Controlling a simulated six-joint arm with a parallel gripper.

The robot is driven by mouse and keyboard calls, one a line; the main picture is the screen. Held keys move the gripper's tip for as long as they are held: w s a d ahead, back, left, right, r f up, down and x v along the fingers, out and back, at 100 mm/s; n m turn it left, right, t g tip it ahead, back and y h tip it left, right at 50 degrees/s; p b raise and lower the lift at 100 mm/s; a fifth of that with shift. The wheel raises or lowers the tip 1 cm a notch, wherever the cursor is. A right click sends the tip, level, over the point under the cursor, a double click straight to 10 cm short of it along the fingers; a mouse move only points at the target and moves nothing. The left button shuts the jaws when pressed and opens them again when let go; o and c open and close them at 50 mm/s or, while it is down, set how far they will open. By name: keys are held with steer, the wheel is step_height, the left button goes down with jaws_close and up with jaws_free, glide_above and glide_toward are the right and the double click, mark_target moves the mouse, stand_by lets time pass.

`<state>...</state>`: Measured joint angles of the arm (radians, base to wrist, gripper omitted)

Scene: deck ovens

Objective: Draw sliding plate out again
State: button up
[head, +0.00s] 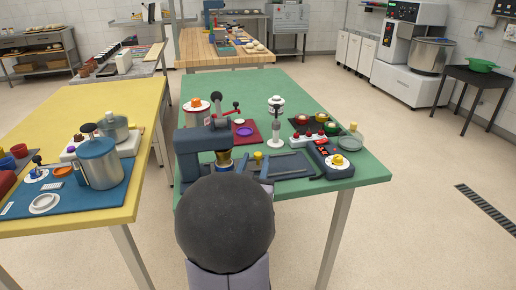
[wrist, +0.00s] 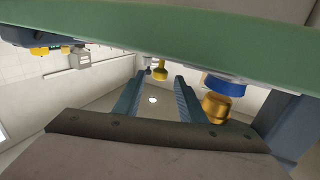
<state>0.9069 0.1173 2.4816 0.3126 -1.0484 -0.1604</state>
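A dark blue-grey press (head: 200,139) stands at the left of the green table. A brass cylinder with a blue ring (head: 224,158) sits under its head; it also shows at the right in the wrist view (wrist: 220,104). A dark flat plate (head: 290,165) extends right of the press, and a yellow knob (head: 258,156) stands by its left part. My gripper (head: 254,168) is low in front of the knob, partly hidden by my wrist. In the wrist view my gripper (wrist: 158,85) is open with nothing between its fingers. Which yellow knob there is the plate's, I cannot tell.
A dark device with red buttons (head: 321,150) and a white disc with a yellow knob stand to the right. A grey-white stand (head: 275,128) and a red mat (head: 246,134) are behind. The green table's (head: 360,172) right front corner is clear.

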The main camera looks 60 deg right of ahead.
mark_target(257, 157)
steer(key=shift+x, duration=2.05)
